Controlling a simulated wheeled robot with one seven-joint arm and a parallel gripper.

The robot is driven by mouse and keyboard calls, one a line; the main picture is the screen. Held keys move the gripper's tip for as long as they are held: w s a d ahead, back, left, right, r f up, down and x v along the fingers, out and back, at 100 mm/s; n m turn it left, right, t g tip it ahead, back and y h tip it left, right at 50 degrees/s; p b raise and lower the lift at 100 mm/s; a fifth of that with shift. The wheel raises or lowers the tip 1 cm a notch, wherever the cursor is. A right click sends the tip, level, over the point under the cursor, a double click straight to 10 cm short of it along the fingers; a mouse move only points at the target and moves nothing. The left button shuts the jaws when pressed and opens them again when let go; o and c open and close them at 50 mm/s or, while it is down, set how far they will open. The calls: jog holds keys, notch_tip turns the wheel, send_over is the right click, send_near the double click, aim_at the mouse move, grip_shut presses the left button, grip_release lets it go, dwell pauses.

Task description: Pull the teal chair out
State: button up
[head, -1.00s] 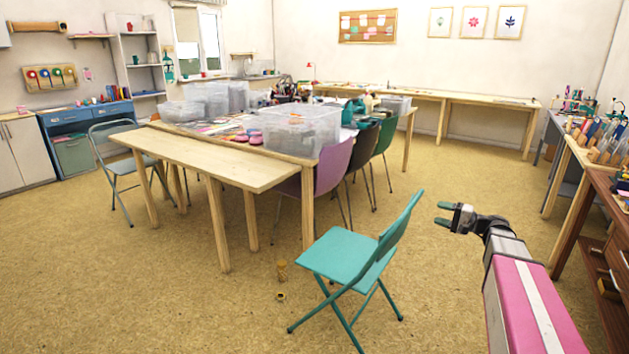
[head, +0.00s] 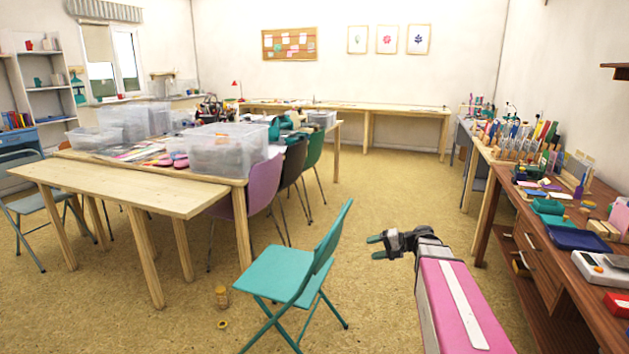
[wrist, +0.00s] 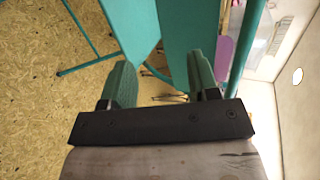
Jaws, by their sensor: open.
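The teal chair (head: 277,273) is a folding chair standing upright on the floor, right of the table's near corner. Its backrest (head: 332,238) is on the right side, towards my gripper (head: 376,247). My gripper is open and empty, just right of the backrest and apart from it in the head view. In the wrist view, the two green fingers (wrist: 160,78) are spread, with teal chair parts (wrist: 130,28) ahead of and between them. The exact distance to the backrest is unclear there.
A wooden table (head: 115,188) with clear bins (head: 228,150) stands left. A purple chair (head: 264,187) is tucked at it. A small jar (head: 221,296) and a ring (head: 223,324) lie near the teal chair. A brown workbench (head: 545,238) lines the right; floor between is clear.

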jog(key=s+d+f+n+g+h, duration=0.1)
jog(key=s+f+n+g+h, duration=0.2)
jog(key=s+f+h, duration=0.9)
jog(key=s+h, duration=0.1)
jog(key=s, duration=0.2)
jog(key=shift+s+f, duration=0.25)
jog(key=shift+f, duration=0.15)
